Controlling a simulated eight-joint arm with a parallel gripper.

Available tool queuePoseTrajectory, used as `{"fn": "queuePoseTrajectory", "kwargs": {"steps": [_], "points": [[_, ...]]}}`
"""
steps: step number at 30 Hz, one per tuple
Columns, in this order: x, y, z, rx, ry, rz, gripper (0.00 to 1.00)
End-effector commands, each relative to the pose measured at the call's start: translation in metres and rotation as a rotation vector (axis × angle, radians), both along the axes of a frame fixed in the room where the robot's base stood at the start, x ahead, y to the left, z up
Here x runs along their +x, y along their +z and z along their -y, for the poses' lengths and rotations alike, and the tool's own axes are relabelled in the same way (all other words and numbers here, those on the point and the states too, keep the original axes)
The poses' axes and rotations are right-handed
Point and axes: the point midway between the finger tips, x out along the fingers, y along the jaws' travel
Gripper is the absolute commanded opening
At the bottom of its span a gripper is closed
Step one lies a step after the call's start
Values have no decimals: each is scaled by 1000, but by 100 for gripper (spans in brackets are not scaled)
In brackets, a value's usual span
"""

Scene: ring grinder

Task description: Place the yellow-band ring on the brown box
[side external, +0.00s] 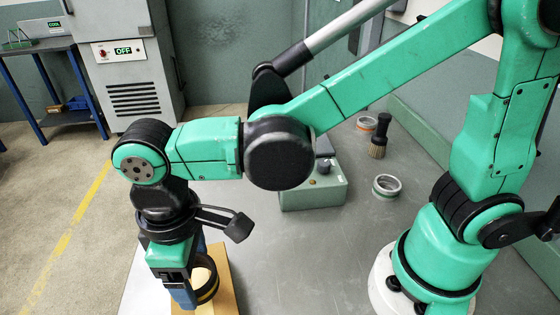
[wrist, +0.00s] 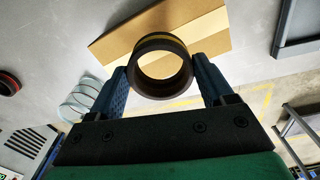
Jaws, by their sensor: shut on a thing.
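The dark ring with a yellow band (side external: 207,284) is at the lower left in the side view. It also shows in the wrist view (wrist: 163,42), with its opening facing the camera. My gripper (side external: 190,290) is shut on it, with one blue finger on each side of the ring in the wrist view (wrist: 161,78). The brown box (side external: 228,296) lies under and beside the gripper. In the wrist view the box (wrist: 205,25) shows behind the ring. I cannot tell whether the ring touches the box. The gripper hides part of the ring in the side view.
A green box-shaped unit (side external: 315,192) stands mid-table. A brush (side external: 378,140), an orange-banded ring (side external: 366,124) and a pale-banded ring (side external: 387,186) are to its right. A grey cabinet (side external: 130,60) stands behind. The grey table (side external: 310,260) is bare right of the box.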

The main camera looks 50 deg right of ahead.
Motion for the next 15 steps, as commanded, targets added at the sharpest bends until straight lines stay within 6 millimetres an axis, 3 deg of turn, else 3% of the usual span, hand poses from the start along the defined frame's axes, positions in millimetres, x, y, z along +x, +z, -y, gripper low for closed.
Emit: {"fn": "queuePoseTrajectory", "kwargs": {"steps": [6,15], "points": [[0,-26,0,0,0,0,11],[0,-28,0,0,0,0,11]]}}
